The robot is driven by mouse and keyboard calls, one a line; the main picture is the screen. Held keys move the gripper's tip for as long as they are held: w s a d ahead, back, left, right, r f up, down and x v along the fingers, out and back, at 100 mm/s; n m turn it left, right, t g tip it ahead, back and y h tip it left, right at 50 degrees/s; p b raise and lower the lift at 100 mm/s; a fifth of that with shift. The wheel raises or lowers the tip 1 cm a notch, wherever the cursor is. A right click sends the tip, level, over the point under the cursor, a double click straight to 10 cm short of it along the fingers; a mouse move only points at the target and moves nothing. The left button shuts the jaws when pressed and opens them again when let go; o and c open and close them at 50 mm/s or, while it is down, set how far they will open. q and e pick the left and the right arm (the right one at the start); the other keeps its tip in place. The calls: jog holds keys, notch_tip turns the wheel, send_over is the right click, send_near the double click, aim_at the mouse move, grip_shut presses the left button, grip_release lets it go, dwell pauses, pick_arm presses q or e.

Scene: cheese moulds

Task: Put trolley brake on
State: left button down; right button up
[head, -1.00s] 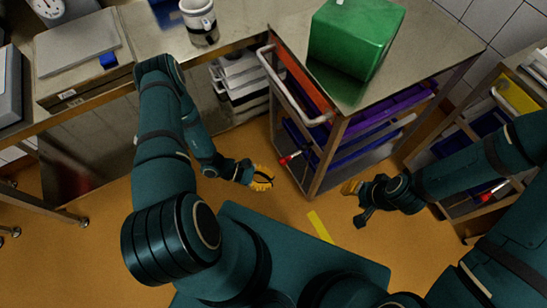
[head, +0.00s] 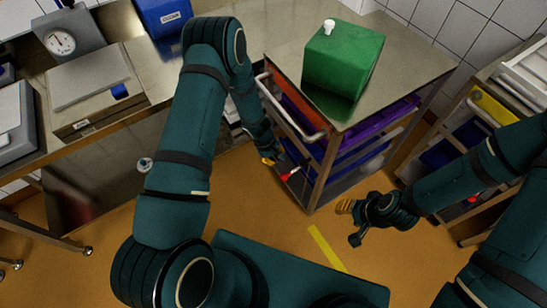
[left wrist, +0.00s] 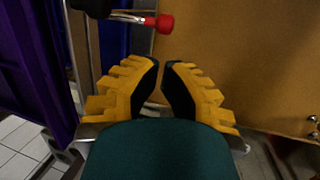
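The steel trolley (head: 400,65) stands at the upper middle of the head view, with a pale push handle (head: 290,115) on its near left side. Its brake lever ends in a red knob (head: 289,175) low on that side. The knob also shows at the top of the left wrist view (left wrist: 165,23), on a thin metal rod. My left gripper (head: 272,158) is just left of the knob and apart from it. Its yellow fingers (left wrist: 160,66) are nearly together, with nothing between them. My right gripper (head: 348,220) is right of the trolley's near corner, and its finger opening is unclear.
A green container (head: 343,60) stands on the trolley, above purple trays (head: 385,120). Another trolley with a yellow item (head: 500,104) stands at right. A steel bench (head: 150,60) with a scale (head: 62,40) runs along the left. Orange floor with a yellow strip (head: 326,248) lies clear in front.

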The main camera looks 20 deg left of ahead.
aim_at(295, 169)
pick_arm(q)
jog(key=b+x, duration=0.1)
jog(key=x, duration=0.9)
jog(key=shift+d+f, duration=0.1)
jog(key=shift+f, duration=0.15)
pick_arm(e)
jog(key=shift+s+f, duration=0.3)
jog(key=shift+f, duration=0.45)
